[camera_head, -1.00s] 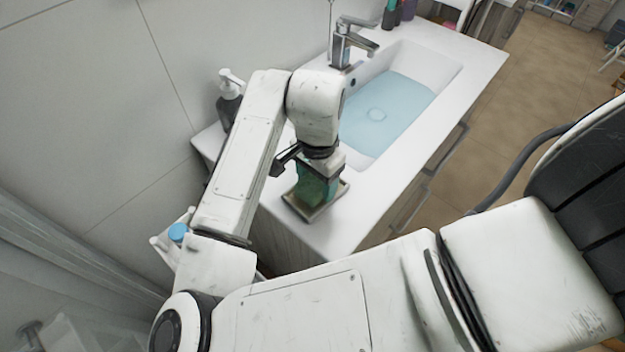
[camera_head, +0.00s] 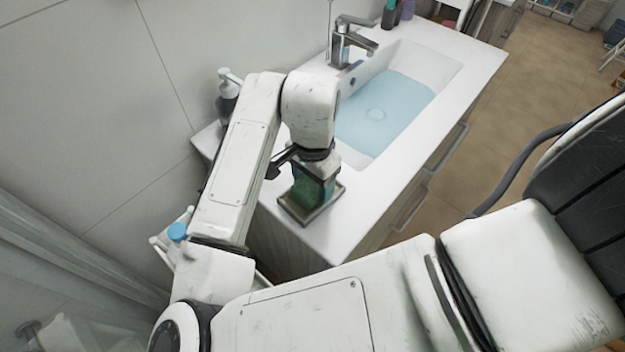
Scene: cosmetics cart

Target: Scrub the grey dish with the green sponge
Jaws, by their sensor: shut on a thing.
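The green sponge (camera_head: 309,188) is upright between the jaws of my gripper (camera_head: 312,176), which is shut on it. The grey dish (camera_head: 321,213) is a small square tray on the near left part of the white counter. The sponge is over the dish, and its lower end appears to be within the rim. Whether it presses on the dish floor is hard to tell. My gripper and wrist hide the upper part of the sponge and part of the dish.
A basin (camera_head: 388,108) of bluish water lies beyond the dish, with a metal tap (camera_head: 348,42) behind it. A dark soap bottle (camera_head: 228,98) with a white pump stands left of my arm. Several bottles (camera_head: 398,12) stand at the far end. The counter's front edge is close to the dish.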

